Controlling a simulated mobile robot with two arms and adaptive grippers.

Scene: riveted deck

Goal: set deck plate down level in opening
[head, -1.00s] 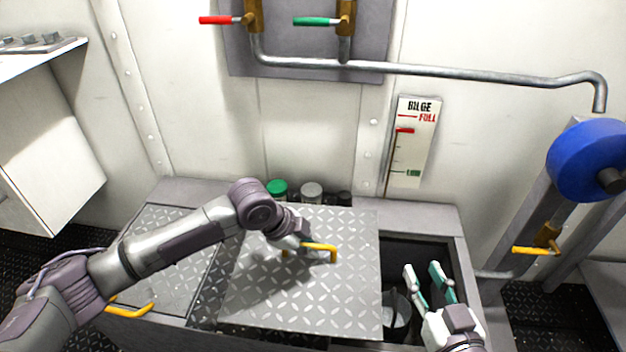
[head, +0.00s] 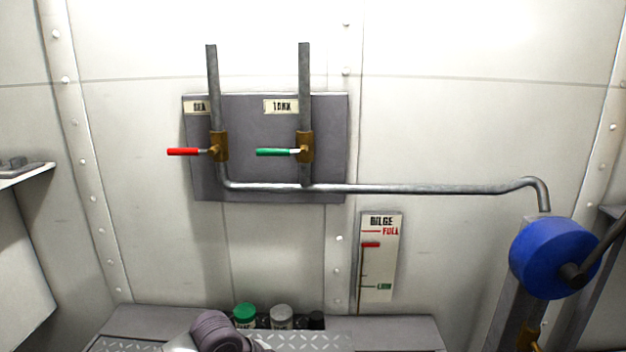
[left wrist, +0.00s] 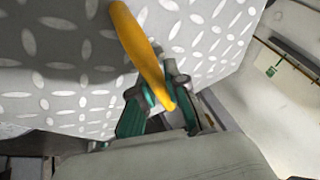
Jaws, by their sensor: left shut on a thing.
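The deck plate (left wrist: 75,75) is a grey diamond-pattern sheet with a yellow bar handle (left wrist: 140,50). My left gripper (left wrist: 157,90) is shut on this handle, its teal fingers around the lower end of the bar. In the head view only the far edge of the plate (head: 315,341) shows at the bottom, beside my left arm. Whether the plate lies level cannot be told from this. My right gripper is in neither view.
Several jars, one with a green lid (head: 245,312), stand just behind the plate's far edge.

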